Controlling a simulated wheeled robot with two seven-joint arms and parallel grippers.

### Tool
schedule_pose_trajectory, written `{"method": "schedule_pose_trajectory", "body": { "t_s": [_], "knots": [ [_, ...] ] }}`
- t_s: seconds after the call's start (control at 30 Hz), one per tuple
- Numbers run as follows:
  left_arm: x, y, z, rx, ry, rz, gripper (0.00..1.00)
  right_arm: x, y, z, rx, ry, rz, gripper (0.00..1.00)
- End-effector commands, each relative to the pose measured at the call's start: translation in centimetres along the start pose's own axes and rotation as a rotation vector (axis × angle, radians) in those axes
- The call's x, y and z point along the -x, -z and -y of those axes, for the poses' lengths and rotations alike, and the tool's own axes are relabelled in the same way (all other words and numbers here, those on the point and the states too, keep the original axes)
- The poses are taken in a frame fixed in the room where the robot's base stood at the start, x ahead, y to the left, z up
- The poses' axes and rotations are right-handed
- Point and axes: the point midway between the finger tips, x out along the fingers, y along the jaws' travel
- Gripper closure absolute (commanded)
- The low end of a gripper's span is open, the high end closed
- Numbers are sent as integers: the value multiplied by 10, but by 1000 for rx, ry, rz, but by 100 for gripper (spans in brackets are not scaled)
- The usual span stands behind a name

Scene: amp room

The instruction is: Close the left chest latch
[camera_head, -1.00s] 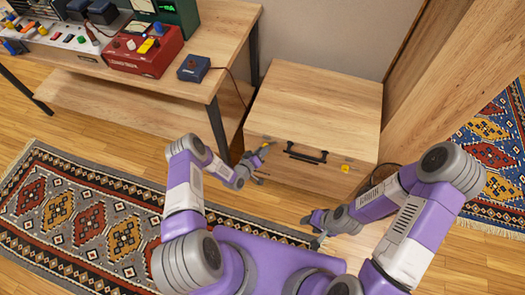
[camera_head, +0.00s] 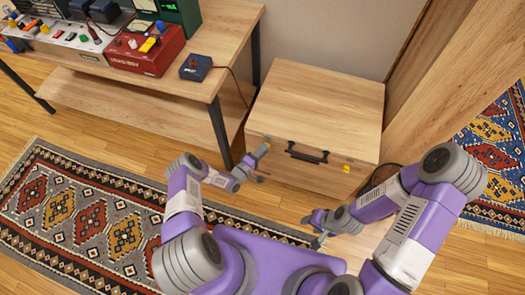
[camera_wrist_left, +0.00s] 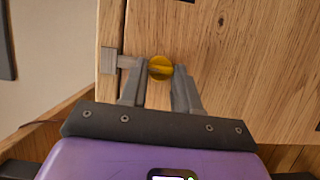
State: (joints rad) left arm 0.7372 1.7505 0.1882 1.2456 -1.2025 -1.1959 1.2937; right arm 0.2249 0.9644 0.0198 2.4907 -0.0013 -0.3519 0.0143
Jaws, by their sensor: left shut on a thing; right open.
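The wooden chest (camera_head: 318,105) stands with its lid down, a black handle (camera_head: 306,154) on its front. In the left wrist view the left latch (camera_wrist_left: 160,67) shows as a round yellow knob beside a small grey plate (camera_wrist_left: 109,60) on the wood. My left gripper (camera_head: 261,163) is at the chest's front left; in the wrist view its fingers (camera_wrist_left: 160,74) are shut on the knob. In the head view the gripper hides this latch. The yellow right latch (camera_head: 346,168) is on the front at right. My right gripper (camera_head: 312,229) is open, low in front of the chest, apart from it.
A wooden workbench (camera_head: 190,95) with a red box (camera_head: 147,52) and a small dark blue box (camera_head: 195,67) stands left of the chest. A wooden panel (camera_head: 460,80) rises at the right. Patterned rugs (camera_head: 70,225) lie on the floor.

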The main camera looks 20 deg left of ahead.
Motion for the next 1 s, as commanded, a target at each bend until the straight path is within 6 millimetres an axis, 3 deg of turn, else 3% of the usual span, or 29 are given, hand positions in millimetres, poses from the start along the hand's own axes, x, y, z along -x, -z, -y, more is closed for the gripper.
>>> {"method": "schedule_pose_trajectory", "body": {
  "t_s": [0.6,0.63,0.7,0.77,1.0],
  "knots": [
    [0,-1,1,38,-13,1,99,0,0,0,0,0,0,51],
    [0,-1,1,38,-13,1,64,0,0,0,0,0,0,51],
    [0,-1,1,37,-13,1,53,0,0,0,0,0,0,51],
    [0,-1,1,37,-13,1,44,0,0,0,0,0,0,51],
    [0,0,1,35,-14,0,43,0,0,0,0,0,0,51]
  ]
}}
